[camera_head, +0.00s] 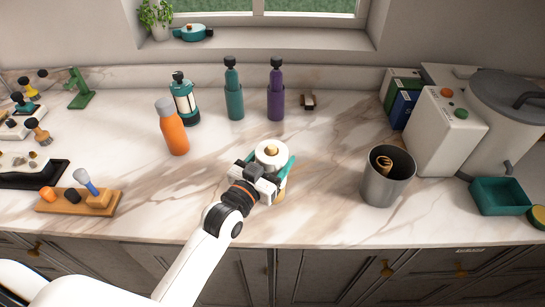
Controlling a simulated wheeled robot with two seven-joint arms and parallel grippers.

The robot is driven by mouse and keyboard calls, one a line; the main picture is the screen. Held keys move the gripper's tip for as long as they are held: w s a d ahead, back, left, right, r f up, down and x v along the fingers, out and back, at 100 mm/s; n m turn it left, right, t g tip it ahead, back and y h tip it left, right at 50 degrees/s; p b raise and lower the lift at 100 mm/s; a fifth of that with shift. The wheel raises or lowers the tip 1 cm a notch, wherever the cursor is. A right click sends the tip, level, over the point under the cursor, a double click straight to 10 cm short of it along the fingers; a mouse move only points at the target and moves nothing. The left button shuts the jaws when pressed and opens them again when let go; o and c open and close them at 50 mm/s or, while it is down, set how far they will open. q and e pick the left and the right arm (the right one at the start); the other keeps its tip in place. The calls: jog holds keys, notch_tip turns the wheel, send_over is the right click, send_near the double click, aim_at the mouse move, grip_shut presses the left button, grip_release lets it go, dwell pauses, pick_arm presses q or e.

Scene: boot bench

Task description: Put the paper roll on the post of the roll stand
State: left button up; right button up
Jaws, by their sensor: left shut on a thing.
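The white paper roll (263,159) is near the middle of the counter, at the end of my left arm. My left gripper (272,168) is shut on it, with teal parts showing at both sides of the roll. A tan rounded tip, which looks like the post of the roll stand (271,149), shows in the middle of the roll's top, so the roll appears to be around the post. A tan piece shows below the gripper. The gripper hides most of the stand and the roll's lower side, so I cannot tell how low the roll sits. My right gripper is not in view.
An orange bottle (172,128), a teal lantern-like canister (184,104), a teal bottle (234,101) and a purple bottle (276,102) stand behind. A grey metal bin (384,186) stands to the right. A wooden block with a brush (72,203) lies left. Counter beside the gripper is clear.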

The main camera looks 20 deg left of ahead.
pick_arm(q)
jog(key=shift+f, duration=0.15)
jog(key=o, duration=1)
jog(key=shift+r, duration=0.25)
jog(key=shift+b+v, duration=1.5)
jog(key=shift+v, duration=4.55)
jog(key=shift+f, duration=0.15)
